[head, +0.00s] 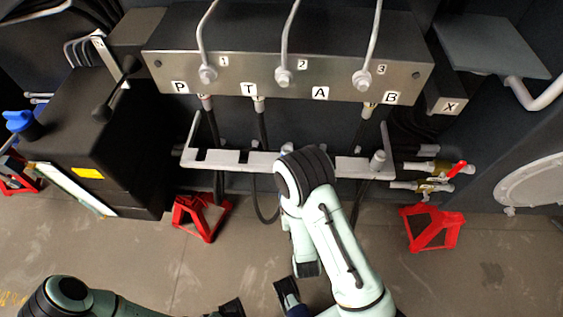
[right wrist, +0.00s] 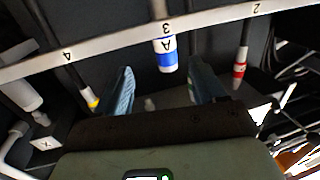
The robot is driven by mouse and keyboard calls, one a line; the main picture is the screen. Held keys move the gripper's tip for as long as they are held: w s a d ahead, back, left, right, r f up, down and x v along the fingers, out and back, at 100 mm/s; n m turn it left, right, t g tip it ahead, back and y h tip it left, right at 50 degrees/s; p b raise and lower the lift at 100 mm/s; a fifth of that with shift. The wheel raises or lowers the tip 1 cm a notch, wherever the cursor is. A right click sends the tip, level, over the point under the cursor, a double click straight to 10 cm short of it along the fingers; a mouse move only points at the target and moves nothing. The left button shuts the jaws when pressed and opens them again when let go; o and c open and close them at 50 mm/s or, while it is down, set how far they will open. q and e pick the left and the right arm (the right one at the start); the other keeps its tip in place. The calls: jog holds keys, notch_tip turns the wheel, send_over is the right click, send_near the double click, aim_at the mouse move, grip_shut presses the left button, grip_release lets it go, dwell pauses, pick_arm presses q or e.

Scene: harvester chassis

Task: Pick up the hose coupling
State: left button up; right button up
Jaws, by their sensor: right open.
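In the right wrist view, the hose coupling (right wrist: 166,52) is a white cylinder with a blue band and the letter A. It sits at the slot marked 3 of the white rail (right wrist: 110,48). My right gripper (right wrist: 158,82) is open, with its blue fingers on either side of the coupling's line and nothing held; contact cannot be seen. In the head view my right wrist covers the coupling and the right gripper, in front of the rail (head: 262,160). My left gripper (head: 258,298) is at the bottom edge, fingers apart and empty.
A metal panel (head: 290,70) with ports P, T, A and B stands above the rail; hoses join P, T and B, while A is bare. Red stands (head: 202,215) and (head: 432,227) are on the floor. Valves with a red handle (head: 457,169) are at right.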

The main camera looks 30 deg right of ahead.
pick_arm(q)
notch_tip(320, 180, down, 4)
jog(key=w+a+f+t+b, duration=0.1)
jog(key=w+b, duration=0.2)
jog(key=b, duration=0.1)
pick_arm(e)
jog(key=shift+a+r+x, duration=0.1)
jog(key=shift+r+x, duration=0.05)
jog(key=shift+x, duration=2.1)
jog(key=shift+a+r+x, duration=0.1)
jog(key=shift+r+x, duration=0.1)
jog(key=shift+x, duration=2)
jog(key=shift+a+r+x, duration=0.1)
jog(key=shift+r+x, duration=0.05)
jog(key=shift+x, duration=2.1)
jog(key=shift+w, duration=0.1)
grip_shut()
pick_arm(q)
jog(key=shift+g, duration=0.5)
jog(key=r+p, duration=0.1)
jog(key=s+r+p, duration=0.1)
jog(key=s+d+r, duration=0.1)
jog(key=shift+s+r+p, duration=0.25)
jog(key=shift+r+p, duration=0.15)
pick_arm(e)
notch_tip(320, 180, up, 10)
jog(key=shift+r, duration=0.1)
pick_arm(q)
jog(key=shift+r, duration=0.1)
